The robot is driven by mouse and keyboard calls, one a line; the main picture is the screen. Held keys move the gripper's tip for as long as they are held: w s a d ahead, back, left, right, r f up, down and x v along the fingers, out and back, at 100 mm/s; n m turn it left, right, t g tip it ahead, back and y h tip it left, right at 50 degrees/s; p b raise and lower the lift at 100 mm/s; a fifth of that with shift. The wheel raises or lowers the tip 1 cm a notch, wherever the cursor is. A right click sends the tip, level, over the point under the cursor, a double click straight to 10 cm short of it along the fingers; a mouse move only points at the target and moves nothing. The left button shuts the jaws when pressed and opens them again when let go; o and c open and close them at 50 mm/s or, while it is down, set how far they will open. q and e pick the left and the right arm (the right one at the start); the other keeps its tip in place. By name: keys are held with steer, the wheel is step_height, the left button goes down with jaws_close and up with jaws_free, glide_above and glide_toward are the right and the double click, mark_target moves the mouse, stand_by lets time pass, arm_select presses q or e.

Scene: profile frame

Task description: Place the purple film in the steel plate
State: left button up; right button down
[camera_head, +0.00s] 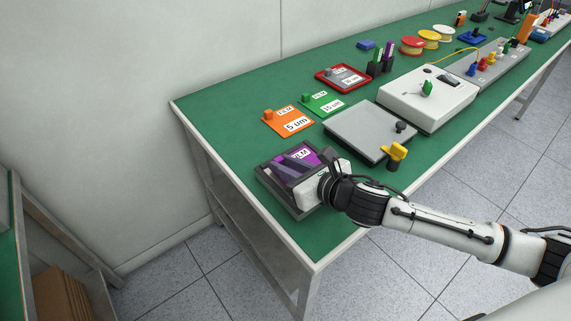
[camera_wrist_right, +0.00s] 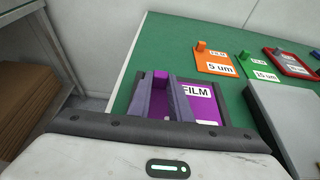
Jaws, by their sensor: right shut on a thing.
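The purple film (camera_head: 304,155) has a white FILM label and a small purple knob. It lies in or just over a dark grey shallow tray (camera_head: 267,181) at the table's near left corner; I cannot tell if it touches the bottom. This dark tray looks like the steel plate. My right gripper (camera_head: 291,164) is over the tray, pointing left. In the right wrist view its two fingers (camera_wrist_right: 165,97) are shut on the knob of the purple film (camera_wrist_right: 206,105). The gripper and wrist hide part of the film and tray. My left gripper is not in view.
An orange film (camera_head: 285,122), a green film (camera_head: 318,105) and a red tray (camera_head: 343,77) with a grey film lie farther back. A flat grey plate-like device (camera_head: 362,132) with a black knob stands to the right, beside a white box (camera_head: 427,97). The left table edge is close.

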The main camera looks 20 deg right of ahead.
steer(key=shift+f, duration=0.6)
steer(key=c, duration=1.5)
jaws_free()
steer(key=shift+c, duration=0.2)
steer(key=shift+s, duration=0.1)
steer(key=v, duration=1)
steer(key=shift+d+r+b, duration=0.1)
steer(key=shift+r+b, duration=0.05)
steer(key=shift+b, duration=0.2)
